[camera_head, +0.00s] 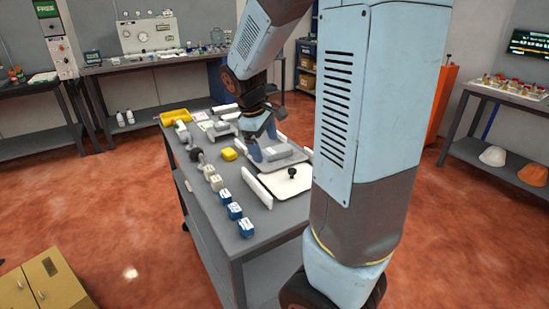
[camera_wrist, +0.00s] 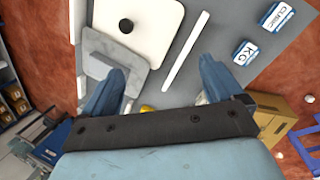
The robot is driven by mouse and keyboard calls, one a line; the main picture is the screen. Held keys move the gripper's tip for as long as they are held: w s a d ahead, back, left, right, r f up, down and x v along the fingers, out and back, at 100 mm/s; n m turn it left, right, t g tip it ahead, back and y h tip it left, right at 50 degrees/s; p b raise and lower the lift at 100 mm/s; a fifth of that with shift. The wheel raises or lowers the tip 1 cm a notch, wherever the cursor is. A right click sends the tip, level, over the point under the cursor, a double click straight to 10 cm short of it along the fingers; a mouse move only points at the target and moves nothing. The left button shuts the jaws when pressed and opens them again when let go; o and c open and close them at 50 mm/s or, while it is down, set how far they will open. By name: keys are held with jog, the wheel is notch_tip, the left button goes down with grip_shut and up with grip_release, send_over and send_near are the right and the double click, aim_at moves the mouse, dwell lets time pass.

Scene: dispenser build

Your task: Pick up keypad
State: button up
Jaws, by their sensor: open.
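I cannot pick out a keypad with visible keys for certain in either view. A light grey plate with a raised grey block (camera_head: 283,153) lies on the workbench; the block also shows in the wrist view (camera_wrist: 98,66), beside my left finger. A white panel (camera_head: 297,187) with a black knob (camera_head: 291,173) lies in front of the plate; the panel also shows in the wrist view (camera_wrist: 154,42). My gripper (camera_head: 266,151) is low over the bench near the block, partly hidden by its own wrist. In the wrist view my gripper (camera_wrist: 162,78) is open, with nothing seen between its fingers.
White rails (camera_head: 257,187) stand beside the panel on the bench (camera_head: 262,225). Several small blue-and-white boxes (camera_head: 235,211) line the left edge.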

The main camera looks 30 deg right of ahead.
jog(key=w+d+f+n+g+h, duration=0.25)
jog(key=w+f+n+h, duration=0.2)
jog(key=w+f, duration=0.35)
jog(key=n+t+h, duration=0.1)
jog(key=n+h, duration=0.3)
jog(key=n, duration=0.1)
send_near(274, 150)
jog(key=s+f, duration=0.1)
jog(key=s+d+f, duration=0.1)
jog(key=shift+s+d+f, duration=0.15)
jog(key=shift+s+f, duration=0.15)
jog(key=shift+w+f+n+t+h, duration=0.15)
jog(key=shift+w+n+t+h, duration=0.2)
jog(key=shift+w+n+h, duration=0.6)
jog(key=shift+w+r+x, duration=0.1)
jog(key=shift+x, duration=1.8)
jog(key=shift+w+r+x, duration=0.1)
jog(key=shift+x, duration=1.8)
jog(key=shift+d, duration=0.1)
jog(key=shift+c, duration=0.2)
